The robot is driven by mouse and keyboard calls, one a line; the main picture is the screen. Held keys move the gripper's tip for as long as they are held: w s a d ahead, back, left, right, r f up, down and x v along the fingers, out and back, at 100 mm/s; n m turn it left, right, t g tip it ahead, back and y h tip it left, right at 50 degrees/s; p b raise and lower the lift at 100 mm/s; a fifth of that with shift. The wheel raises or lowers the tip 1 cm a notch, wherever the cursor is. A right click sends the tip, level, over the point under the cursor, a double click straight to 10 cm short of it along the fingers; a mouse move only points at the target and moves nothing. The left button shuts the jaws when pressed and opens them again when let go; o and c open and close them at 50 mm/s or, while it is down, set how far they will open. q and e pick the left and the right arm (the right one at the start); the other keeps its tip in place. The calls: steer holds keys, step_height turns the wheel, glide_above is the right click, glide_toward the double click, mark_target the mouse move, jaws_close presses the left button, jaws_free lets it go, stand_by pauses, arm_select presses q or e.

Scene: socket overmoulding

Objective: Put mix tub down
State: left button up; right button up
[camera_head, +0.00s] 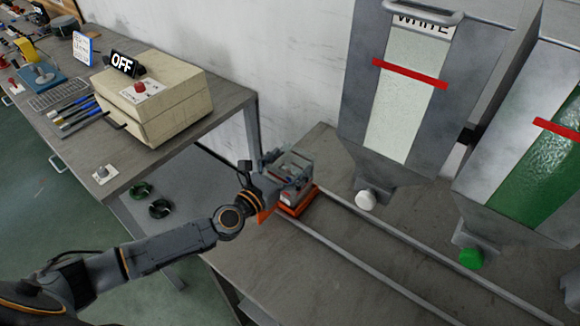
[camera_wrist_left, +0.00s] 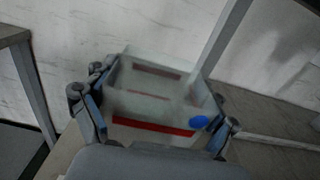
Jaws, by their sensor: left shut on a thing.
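My right gripper is not in view.
Two rails (camera_head: 390,232) run along the grey table to the right. A hopper labelled WHITE (camera_head: 400,90) and a green-filled hopper (camera_head: 540,150) stand above it. A beige box with an OFF sign (camera_head: 155,105) sits on the left bench (camera_head: 232,98).

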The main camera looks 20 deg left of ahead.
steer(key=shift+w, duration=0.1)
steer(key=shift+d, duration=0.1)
arm_select(q)
steer(key=shift+f, duration=0.2)
steer(key=o, duration=1.3)
steer(key=shift+r, duration=0.1)
steer(key=shift+o, duration=0.2)
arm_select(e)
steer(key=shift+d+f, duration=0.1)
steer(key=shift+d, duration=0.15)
arm_select(q)
steer(key=shift+r, duration=0.15)
steer(key=b+v, duration=0.2)
steer(key=v, duration=0.9)
steer(key=shift+s+a+r, duration=0.1)
steer(key=shift+s+a, duration=0.05)
steer(key=shift+s, duration=0.35)
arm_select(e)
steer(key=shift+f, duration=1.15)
